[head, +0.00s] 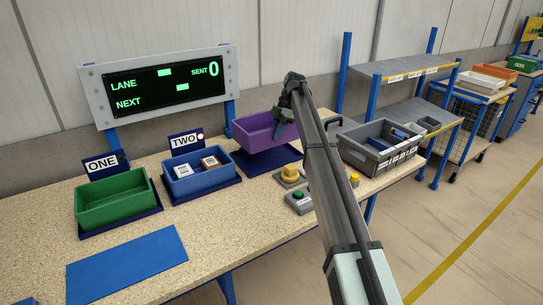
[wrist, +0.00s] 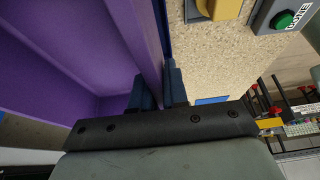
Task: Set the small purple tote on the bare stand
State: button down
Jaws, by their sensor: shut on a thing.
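The small purple tote (head: 262,133) is empty and roughly level at the back of the bench, right of the blue tote. My gripper (head: 283,118) is shut on its right wall. In the wrist view the two dark fingers (wrist: 158,88) pinch the wall of the purple tote (wrist: 75,50). A dark blue stand (head: 265,163) shows below and in front of the tote. The tote looks over its back part; I cannot tell whether it touches the stand.
Green tote (head: 115,203) and blue tote (head: 202,178), holding two small boxes, sit on stands labelled ONE and TWO. A flat blue mat (head: 125,265) lies in front. A yellow button (head: 290,172), a green-button box (head: 299,200) and a grey crate (head: 350,155) stand rightward.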

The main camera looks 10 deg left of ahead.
notch_tip(320, 180, down, 9)
jog(key=shift+r, duration=0.1)
dwell(0.4)
jog(key=c, duration=1.1)
grip_release()
jog(key=shift+c, duration=0.2)
jog(key=v, duration=1.2)
